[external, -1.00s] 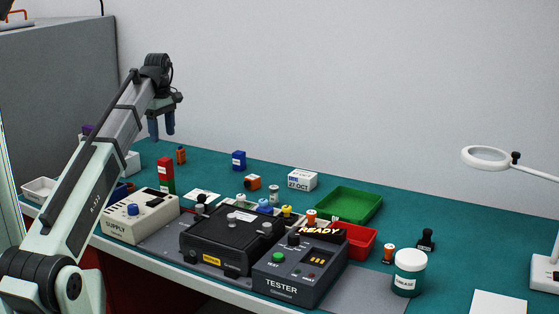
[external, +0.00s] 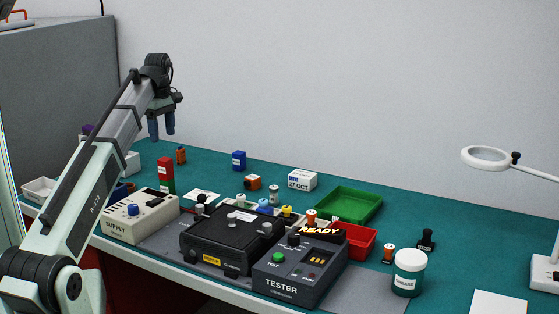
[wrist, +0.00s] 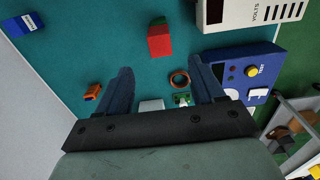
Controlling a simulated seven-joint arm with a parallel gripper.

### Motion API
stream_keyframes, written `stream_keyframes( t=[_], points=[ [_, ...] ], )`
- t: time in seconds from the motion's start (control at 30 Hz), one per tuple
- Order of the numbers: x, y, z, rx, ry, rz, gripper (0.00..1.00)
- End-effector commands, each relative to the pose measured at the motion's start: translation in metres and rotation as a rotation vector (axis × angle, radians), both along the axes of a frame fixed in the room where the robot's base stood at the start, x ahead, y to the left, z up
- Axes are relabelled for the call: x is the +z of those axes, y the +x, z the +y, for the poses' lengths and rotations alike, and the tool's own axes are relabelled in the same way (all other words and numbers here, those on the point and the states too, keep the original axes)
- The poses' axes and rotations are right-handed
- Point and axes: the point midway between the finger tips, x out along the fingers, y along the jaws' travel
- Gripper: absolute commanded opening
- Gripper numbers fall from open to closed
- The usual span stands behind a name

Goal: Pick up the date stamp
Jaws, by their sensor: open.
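A small black stamp-shaped object (external: 426,240) with a knobbed handle stands upright on the green mat at the right, behind the grease jar; it looks like the date stamp. It does not show in the wrist view. My gripper (external: 162,126) is raised over the far left of the bench, well apart from the stamp. In the wrist view my gripper (wrist: 162,85) has its two blue fingers spread wide with nothing held between them. A white box marked 27 OCT (external: 302,180) stands at the back middle.
A red bin (external: 357,242), green tray (external: 336,205), tester (external: 290,278) and black fixture (external: 226,244) crowd the middle. A magnifier lamp (external: 487,157) overhangs the right.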

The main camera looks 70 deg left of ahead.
Motion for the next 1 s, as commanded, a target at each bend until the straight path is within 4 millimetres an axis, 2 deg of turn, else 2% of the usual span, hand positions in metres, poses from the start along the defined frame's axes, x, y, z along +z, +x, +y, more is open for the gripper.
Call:
stream_keyframes(
  t=[0.2, 0.33, 0.53, 0.63, 0.77, 1.0],
  points=[
    [0.0, 0.0, 0.0, 0.0, 0.0, 0.0, 0.67],
    [0.0, 0.0, 0.0, 0.0, 0.0, 0.0, 0.56],
    [0.0, 0.0, 0.0, -0.001, 0.0, 0.0, 0.56],
    [0.0, 0.006, -0.003, -0.011, 0.0, 0.0, 0.56],
    [0.0, 0.032, -0.018, -0.056, 0.0, 0.0, 0.56],
    [-0.007, 0.11, -0.071, -0.199, -0.009, 0.006, 0.56]
  ],
)
